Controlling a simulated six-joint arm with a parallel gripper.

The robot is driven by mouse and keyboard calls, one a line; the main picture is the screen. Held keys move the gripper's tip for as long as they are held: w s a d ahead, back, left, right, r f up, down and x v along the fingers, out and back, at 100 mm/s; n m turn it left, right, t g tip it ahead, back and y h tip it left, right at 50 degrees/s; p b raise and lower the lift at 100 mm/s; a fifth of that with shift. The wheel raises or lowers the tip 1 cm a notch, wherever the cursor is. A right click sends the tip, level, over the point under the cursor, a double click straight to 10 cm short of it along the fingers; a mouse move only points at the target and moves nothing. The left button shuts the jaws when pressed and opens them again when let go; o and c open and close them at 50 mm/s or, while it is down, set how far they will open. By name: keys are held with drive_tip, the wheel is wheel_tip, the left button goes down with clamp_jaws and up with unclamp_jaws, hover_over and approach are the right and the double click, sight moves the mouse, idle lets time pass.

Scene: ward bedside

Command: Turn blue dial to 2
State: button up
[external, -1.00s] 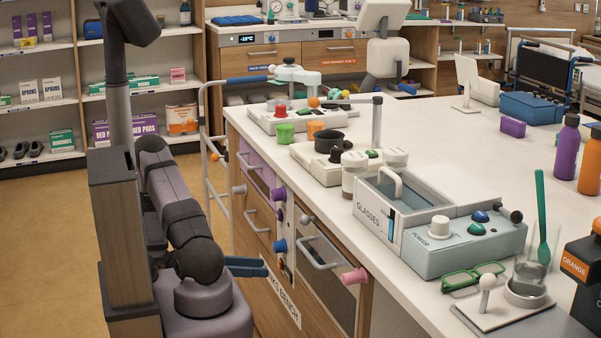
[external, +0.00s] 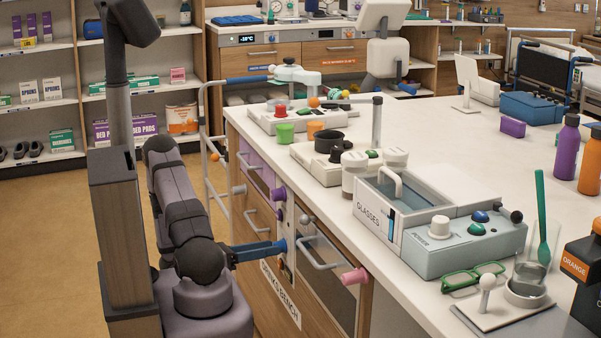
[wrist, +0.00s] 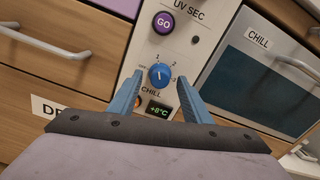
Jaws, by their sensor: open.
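The blue dial (wrist: 160,76) is on a pale panel in the bench front, in the wrist view. In the external view my gripper (external: 278,247) reaches the bench front and hides most of the dial.
A purple GO button (wrist: 163,22) is above the dial, and a small display reading +8°C (wrist: 159,109) is below. A CHILL door (wrist: 262,62) with a bar handle is on the right, drawers on the left. A pink knob (external: 355,276) sticks out nearby.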

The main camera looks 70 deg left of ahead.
drive_tip(key=shift+w, duration=0.9)
drive_tip(key=c, duration=1)
drive_tip(key=shift+c, duration=0.2)
drive_tip(key=shift+m, duration=0.4)
drive_tip(key=m+b, duration=0.2)
drive_tip(key=m, duration=0.9)
drive_tip(key=shift+f, duration=0.1)
